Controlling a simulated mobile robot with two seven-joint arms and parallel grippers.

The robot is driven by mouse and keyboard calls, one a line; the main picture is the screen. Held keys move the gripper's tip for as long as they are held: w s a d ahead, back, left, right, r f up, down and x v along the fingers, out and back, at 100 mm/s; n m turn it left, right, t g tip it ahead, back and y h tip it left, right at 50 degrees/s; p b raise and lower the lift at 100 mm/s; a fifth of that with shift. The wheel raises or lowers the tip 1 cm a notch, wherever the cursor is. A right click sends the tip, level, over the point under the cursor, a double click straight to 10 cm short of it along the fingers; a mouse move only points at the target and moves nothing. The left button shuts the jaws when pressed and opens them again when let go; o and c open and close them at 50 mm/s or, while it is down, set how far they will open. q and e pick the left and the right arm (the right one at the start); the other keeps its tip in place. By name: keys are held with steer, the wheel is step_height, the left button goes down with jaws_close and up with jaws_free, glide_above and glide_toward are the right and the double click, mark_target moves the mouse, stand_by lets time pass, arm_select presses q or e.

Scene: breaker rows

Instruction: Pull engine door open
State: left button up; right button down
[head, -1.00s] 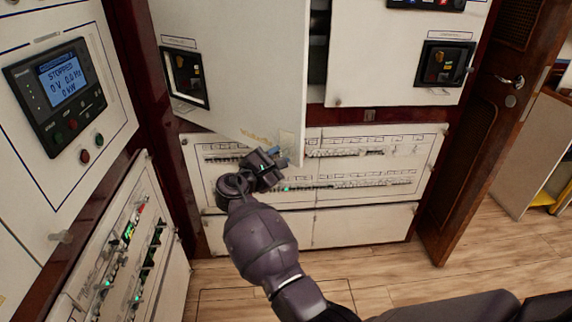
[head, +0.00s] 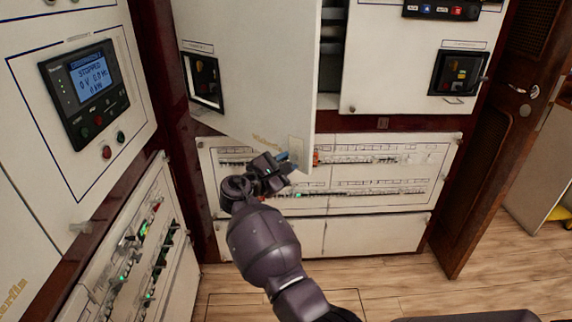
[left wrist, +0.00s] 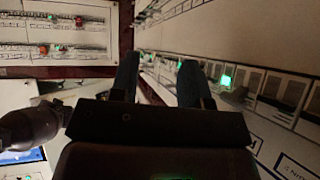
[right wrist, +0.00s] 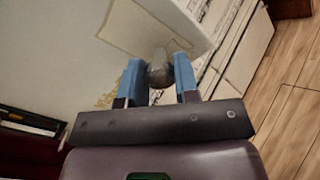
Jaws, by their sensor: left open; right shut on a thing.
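The engine door (head: 245,75) is a white panel in the head view. It stands partly open, with a dark gap (head: 331,50) along its right edge. My right gripper (head: 285,163) is at the door's lower right corner. In the right wrist view, the blue fingers of my right gripper (right wrist: 159,82) are shut on a grey knob (right wrist: 159,67) that sticks out from the door (right wrist: 75,50). My left gripper (left wrist: 160,82) shows only in the left wrist view. It is open and empty, in front of a breaker panel (left wrist: 235,85).
A second white door (head: 395,85) is right of the gap. Below are breaker rows (head: 380,188). A control panel with a screen (head: 90,90) is at the left. A brown wooden door (head: 490,160) stands at the right. Wooden floor (head: 400,275) is clear in front.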

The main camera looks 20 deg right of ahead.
mark_target(297, 83)
steer(key=c, duration=1.1)
jaws_free()
arm_select(q)
steer(key=shift+s+f, duration=0.15)
steer(key=shift+f, duration=0.1)
arm_select(e)
steer(key=shift+o, duration=1.3)
step_height(297, 83, up, 18)
steer(key=p, duration=0.3)
steer(key=shift+r+p, duration=0.2)
steer(key=shift+p, duration=0.15)
steer(key=shift+r, duration=0.65)
arm_select(q)
steer(key=r, duration=0.2)
steer(key=shift+s+a+r, duration=0.2)
steer(key=shift+a+r, duration=0.05)
steer(key=shift+r, duration=0.15)
arm_select(e)
steer(key=shift+r, duration=0.15)
